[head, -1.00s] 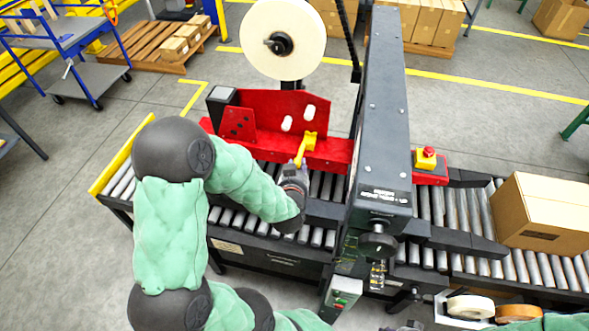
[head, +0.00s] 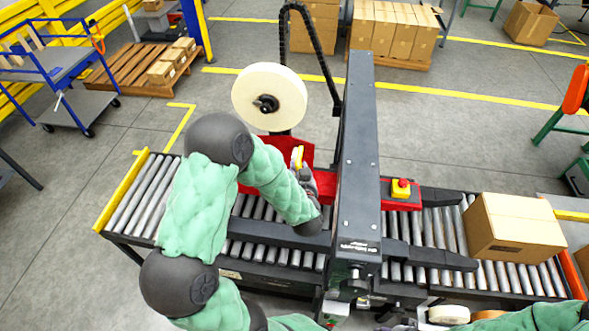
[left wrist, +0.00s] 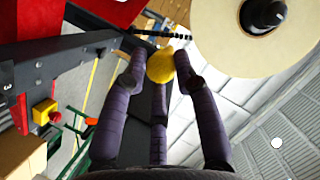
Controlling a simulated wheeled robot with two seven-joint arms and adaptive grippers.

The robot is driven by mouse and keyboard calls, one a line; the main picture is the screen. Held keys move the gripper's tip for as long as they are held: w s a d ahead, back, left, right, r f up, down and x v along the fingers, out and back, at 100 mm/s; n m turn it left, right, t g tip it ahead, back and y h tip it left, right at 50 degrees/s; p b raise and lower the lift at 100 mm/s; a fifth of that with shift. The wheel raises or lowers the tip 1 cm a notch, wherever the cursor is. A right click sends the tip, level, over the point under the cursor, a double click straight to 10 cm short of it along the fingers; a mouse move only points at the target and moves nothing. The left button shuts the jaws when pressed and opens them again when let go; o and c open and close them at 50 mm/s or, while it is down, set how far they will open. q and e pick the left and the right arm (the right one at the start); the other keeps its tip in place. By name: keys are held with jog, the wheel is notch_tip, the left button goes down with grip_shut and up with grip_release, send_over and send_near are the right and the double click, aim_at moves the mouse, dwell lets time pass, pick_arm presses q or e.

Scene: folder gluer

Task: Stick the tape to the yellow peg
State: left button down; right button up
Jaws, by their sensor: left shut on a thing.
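My left gripper (head: 299,172) is in front of the red plate (head: 328,186) of the taping machine. It is shut on the yellow peg (head: 297,156). In the left wrist view the yellow peg (left wrist: 160,65) shows as a rounded yellow end between the fingertips. The large cream tape roll (head: 270,97) hangs on its spindle above and behind the gripper; it also shows in the left wrist view (left wrist: 225,40). I cannot tell where the tape's loose end is or whether it touches the peg. My right arm shows at the bottom right; its gripper is too cut off to judge.
The machine's dark column (head: 358,150) rises close to the right of my left gripper. A roller conveyor (head: 140,190) runs beneath, with a carton (head: 512,228) on its right part. A red stop button (head: 401,187) and a small white roll (head: 449,314) are near.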

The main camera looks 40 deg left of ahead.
pick_arm(q)
jog(key=shift+w+d+r+p, duration=0.1)
jog(key=shift+w+r+p, duration=0.1)
jog(key=shift+r+p, duration=0.35)
jog(key=shift+w+r+p, duration=0.15)
jog(key=shift+r+p, duration=0.15)
jog(key=shift+r, duration=0.3)
jog(key=w+a+b, duration=0.1)
jog(key=w+a, duration=0.6)
jog(key=w, duration=0.2)
jog(key=shift+w+r, duration=0.35)
jog(key=shift+r, duration=0.1)
pick_arm(e)
jog(key=shift+w+a+r, duration=0.1)
jog(key=shift+a+r, duration=0.05)
jog(key=shift+r, duration=0.65)
